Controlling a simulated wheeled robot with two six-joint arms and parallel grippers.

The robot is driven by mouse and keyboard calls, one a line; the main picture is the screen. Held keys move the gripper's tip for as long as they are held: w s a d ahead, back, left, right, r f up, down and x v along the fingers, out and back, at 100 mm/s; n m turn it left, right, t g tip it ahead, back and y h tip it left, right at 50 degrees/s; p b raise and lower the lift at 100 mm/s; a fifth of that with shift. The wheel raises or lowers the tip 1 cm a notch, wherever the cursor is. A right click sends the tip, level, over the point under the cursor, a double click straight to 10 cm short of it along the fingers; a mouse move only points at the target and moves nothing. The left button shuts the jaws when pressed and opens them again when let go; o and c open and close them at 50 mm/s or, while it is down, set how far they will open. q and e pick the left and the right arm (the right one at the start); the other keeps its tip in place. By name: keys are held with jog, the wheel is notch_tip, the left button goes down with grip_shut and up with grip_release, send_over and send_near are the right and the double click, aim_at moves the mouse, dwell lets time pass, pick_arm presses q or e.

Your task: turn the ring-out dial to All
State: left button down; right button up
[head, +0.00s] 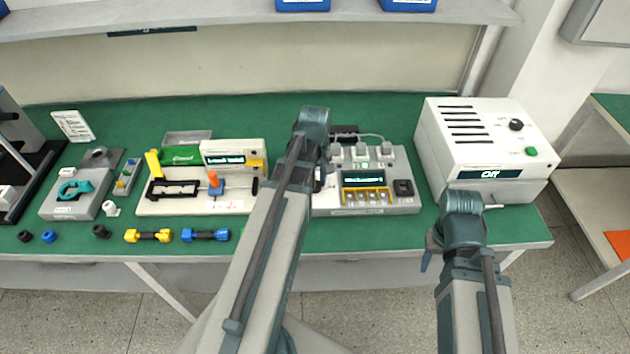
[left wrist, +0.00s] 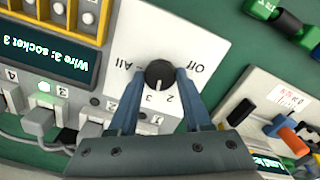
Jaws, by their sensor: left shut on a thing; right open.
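The ring-out dial (left wrist: 160,73) is a round black knob on a white plate with Off, All and number marks, seen in the left wrist view. Its white pointer line faces the lower side, near the 2 and 3 marks; I cannot tell exactly which. My left gripper (left wrist: 161,86) is shut on the knob, one blue finger on each side. In the head view my left arm hides the dial. The grey tester (head: 408,165) has a lit display (head: 363,179), reading "Wire 3: socket 3" in the wrist view. My right gripper (head: 428,254) is open, by the table's front edge.
A white machine (head: 482,140) stands right of the tester, behind my right arm. A fixture with an orange knob (head: 215,184) stands to the left. Yellow (head: 147,236) and blue (head: 206,235) connectors lie near the front edge of the green bench top (head: 384,236).

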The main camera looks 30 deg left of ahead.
pick_arm(q)
jog(key=m, duration=0.4)
jog(key=shift+m, duration=0.4)
jog(key=m, duration=0.4)
jog(key=shift+m, duration=0.3)
jog(key=m, duration=0.4)
jog(key=shift+m, duration=2.4)
jog(key=shift+c, duration=1.7)
grip_release()
jog(key=shift+r, duration=0.1)
